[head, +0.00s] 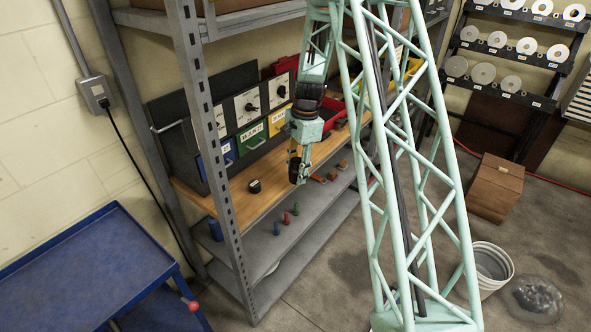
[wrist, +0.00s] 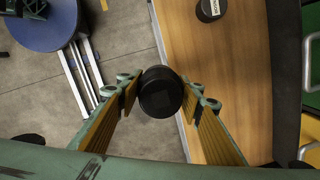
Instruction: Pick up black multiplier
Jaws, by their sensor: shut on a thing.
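My gripper (head: 298,176) is over the front edge of the wooden bench in the head view. In the wrist view its two yellow-padded fingers (wrist: 160,95) are shut on a dark, round-ended black multiplier (wrist: 160,90). The multiplier sits between the fingertips, above the bench's edge and the floor beside it. Its far end is hidden. A second black round piece (head: 255,186) with a pale label stands on the wooden bench top (head: 240,205). It also shows at the top of the wrist view (wrist: 210,9), apart from my gripper.
Blue and green labelled bins (head: 251,138) and a red bin (head: 333,110) line the bench's back. A grey rack post (head: 208,140) stands at its left end. Small coloured pieces (head: 286,218) stand on the shelf below. A blue cart (head: 85,265) is at the lower left.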

